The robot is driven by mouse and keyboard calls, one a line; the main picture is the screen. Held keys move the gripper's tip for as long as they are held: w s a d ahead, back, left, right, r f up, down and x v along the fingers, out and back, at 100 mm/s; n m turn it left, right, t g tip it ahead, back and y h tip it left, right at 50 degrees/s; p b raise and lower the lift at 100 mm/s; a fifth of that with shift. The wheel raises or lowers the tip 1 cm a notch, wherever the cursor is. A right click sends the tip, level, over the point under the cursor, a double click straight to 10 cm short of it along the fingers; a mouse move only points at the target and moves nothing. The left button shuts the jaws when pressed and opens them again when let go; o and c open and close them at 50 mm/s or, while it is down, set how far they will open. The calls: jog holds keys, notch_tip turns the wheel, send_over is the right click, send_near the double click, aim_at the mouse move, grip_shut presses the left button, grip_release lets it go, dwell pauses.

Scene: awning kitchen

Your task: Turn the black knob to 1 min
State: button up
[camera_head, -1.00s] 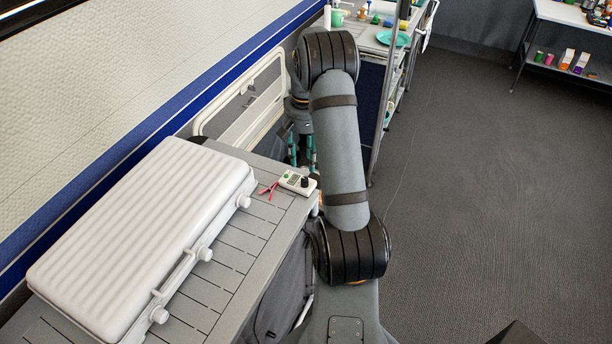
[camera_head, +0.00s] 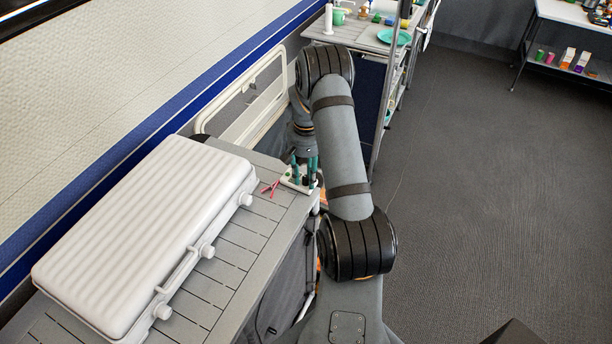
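The small white timer box (camera_head: 291,184) sits at the far right corner of the grey slatted table. Its black knob, visible a second ago, is now hidden behind my fingers. My gripper (camera_head: 304,176) points down over the box, with its teal fingers at the place where the knob is. The fingers look apart, with a gap between them. Whether they touch the knob cannot be made out.
A large white ribbed case (camera_head: 150,230) covers much of the slatted table (camera_head: 238,242). Red clips (camera_head: 270,188) lie left of the timer. A white panel (camera_head: 245,105) stands behind. A shelf unit with a teal plate (camera_head: 393,37) stands beyond my arm.

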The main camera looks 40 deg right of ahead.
jog(key=c, duration=0.6)
grip_shut()
jog(key=shift+f+b, duration=0.1)
jog(key=shift+b, duration=0.2)
jog(key=shift+f+m+b, duration=0.1)
jog(key=shift+m+b, duration=0.8)
jog(key=shift+m, duration=0.2)
jog(key=shift+m+b, duration=1.1)
jog(key=shift+m, duration=0.1)
jog(key=shift+r+m+b, duration=0.2)
jog(key=shift+m+b, duration=1.25)
jog(key=shift+m, duration=0.65)
jog(key=o, duration=0.8)
grip_release()
